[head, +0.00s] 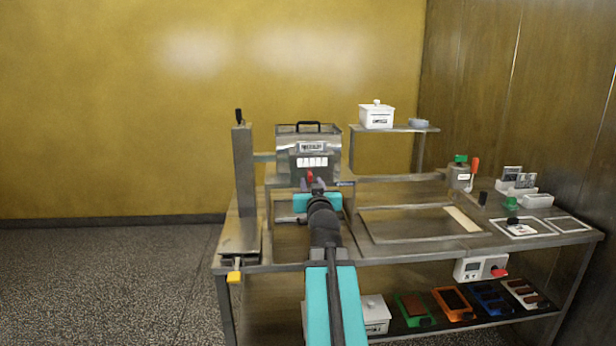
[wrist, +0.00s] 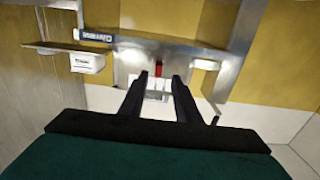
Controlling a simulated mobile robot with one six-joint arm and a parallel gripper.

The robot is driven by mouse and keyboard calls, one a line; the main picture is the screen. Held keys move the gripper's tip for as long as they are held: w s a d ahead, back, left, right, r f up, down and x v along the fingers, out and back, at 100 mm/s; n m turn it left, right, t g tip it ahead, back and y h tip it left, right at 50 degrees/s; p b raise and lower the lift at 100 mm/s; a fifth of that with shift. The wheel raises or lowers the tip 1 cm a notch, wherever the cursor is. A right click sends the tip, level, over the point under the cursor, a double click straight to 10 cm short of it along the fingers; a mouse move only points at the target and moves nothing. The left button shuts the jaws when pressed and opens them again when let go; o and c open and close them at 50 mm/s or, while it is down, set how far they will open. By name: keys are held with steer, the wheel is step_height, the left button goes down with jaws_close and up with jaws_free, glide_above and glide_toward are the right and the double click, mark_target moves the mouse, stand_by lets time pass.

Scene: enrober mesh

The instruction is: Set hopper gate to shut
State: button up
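The grey metal hopper (head: 322,138) stands on the bench with a black handle on top and a white label strip on its front. A small red gate handle (head: 310,175) is low on its front. It also shows in the wrist view (wrist: 158,69), just beyond and between my fingertips. My gripper (wrist: 157,84) is open, its two black fingers apart with nothing visibly held. Whether the fingers touch the handle cannot be told. In the head view my arm hides the fingertips and part of the area below the hopper.
A grey column (head: 242,170) stands left of the hopper. A shelf (head: 400,129) at the right holds a white box (head: 376,116) and a small bowl. Several coloured trays lie on the lower shelf.

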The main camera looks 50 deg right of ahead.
mark_target(310, 178)
steer(key=shift+w+d+p, duration=0.45)
steer(key=shift+d+p, duration=0.05)
steer(key=shift+p, duration=2.3)
steer(key=shift+x, duration=1.4)
steer(key=shift+f, duration=0.1)
jaws_close()
